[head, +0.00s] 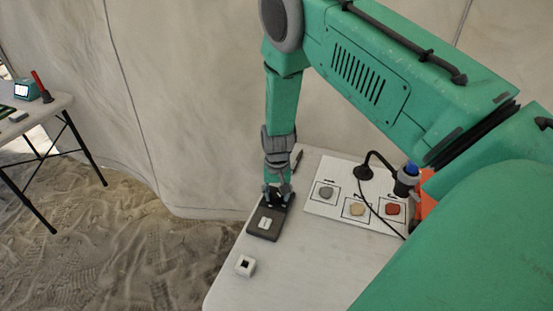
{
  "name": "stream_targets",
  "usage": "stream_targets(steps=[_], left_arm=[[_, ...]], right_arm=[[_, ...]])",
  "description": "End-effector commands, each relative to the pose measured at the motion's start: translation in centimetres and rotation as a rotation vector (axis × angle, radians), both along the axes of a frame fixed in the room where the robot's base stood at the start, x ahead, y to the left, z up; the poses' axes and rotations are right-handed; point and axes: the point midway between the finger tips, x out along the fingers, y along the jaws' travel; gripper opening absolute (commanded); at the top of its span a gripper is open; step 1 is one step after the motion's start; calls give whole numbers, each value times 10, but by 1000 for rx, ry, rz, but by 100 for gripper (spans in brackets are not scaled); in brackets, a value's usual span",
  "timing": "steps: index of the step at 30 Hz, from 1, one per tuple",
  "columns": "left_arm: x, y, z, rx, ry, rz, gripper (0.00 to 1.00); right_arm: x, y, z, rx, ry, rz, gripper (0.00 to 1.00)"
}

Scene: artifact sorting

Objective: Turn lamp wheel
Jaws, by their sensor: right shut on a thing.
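My right gripper (278,193) points down at the far end of a dark grey box (263,235) on the white table. Its fingers are shut on a dark part there, and they partly hide it. The box has a white label on top. I cannot make out a separate wheel at this size. My left gripper is not in view.
A white board (327,212) with numbered squares holds a grey, a tan and a red stone. A small white block (245,265) with a dark hole lies near the table's left edge. A cable crosses the board. Another table (50,105) stands far left.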

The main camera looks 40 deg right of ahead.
Motion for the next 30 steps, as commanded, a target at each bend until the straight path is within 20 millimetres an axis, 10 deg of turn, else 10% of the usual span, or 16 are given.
stream_targets(steps=[7,8,10,22,30], left_arm=[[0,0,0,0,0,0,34],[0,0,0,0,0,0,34],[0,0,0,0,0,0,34],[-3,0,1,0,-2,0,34],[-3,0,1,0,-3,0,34]], right_arm=[[7,-4,4,-9,-19,1,5],[7,-4,4,-9,-19,1,38],[7,-3,4,-8,-18,1,55],[3,-1,9,-4,-9,2,55],[5,-1,61,-5,-12,4,55]])
